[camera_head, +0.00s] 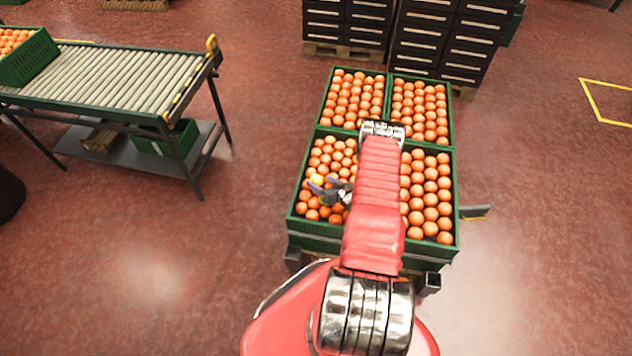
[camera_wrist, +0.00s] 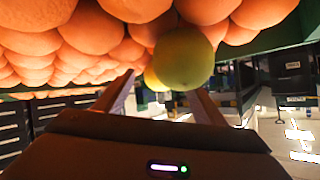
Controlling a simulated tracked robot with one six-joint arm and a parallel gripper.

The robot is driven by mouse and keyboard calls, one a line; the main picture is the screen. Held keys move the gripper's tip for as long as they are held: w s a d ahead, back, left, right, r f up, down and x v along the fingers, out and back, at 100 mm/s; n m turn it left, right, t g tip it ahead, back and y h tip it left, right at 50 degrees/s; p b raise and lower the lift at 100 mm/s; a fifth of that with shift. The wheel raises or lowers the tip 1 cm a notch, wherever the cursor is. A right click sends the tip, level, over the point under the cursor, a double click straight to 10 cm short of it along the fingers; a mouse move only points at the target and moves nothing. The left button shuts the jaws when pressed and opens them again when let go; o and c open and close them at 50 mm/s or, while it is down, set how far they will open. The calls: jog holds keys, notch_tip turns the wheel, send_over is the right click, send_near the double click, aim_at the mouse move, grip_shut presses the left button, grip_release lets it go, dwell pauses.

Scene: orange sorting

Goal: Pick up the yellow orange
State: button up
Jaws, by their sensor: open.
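The yellow orange (camera_head: 317,180) lies among orange ones in the near left green crate (camera_head: 318,229). In the wrist view a greenish-yellow orange (camera_wrist: 184,62) hangs large near the jaw tips, in front of the orange fruit. My gripper (camera_head: 323,188) is over the near left crate, right at the yellow orange. In the wrist view my gripper (camera_wrist: 162,92) is open, its two fingers apart on either side below the fruit. I cannot tell whether a finger touches it.
Three more green crates hold oranges, such as the far left one (camera_head: 354,98). Crate walls stand close around the gripper. A roller conveyor (camera_head: 125,80) with a crate of oranges (camera_head: 28,60) is at the left. Dark stacked crates (camera_head: 440,40) stand behind. The red floor between is clear.

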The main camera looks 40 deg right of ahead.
aim_at(319, 180)
jog(key=shift+w+f, duration=0.35)
jog(key=shift+w, duration=0.3)
jog(key=shift+c, duration=0.4)
jog(key=c, duration=1.1)
jog(key=shift+r, duration=0.1)
jog(key=shift+r, duration=4.95)
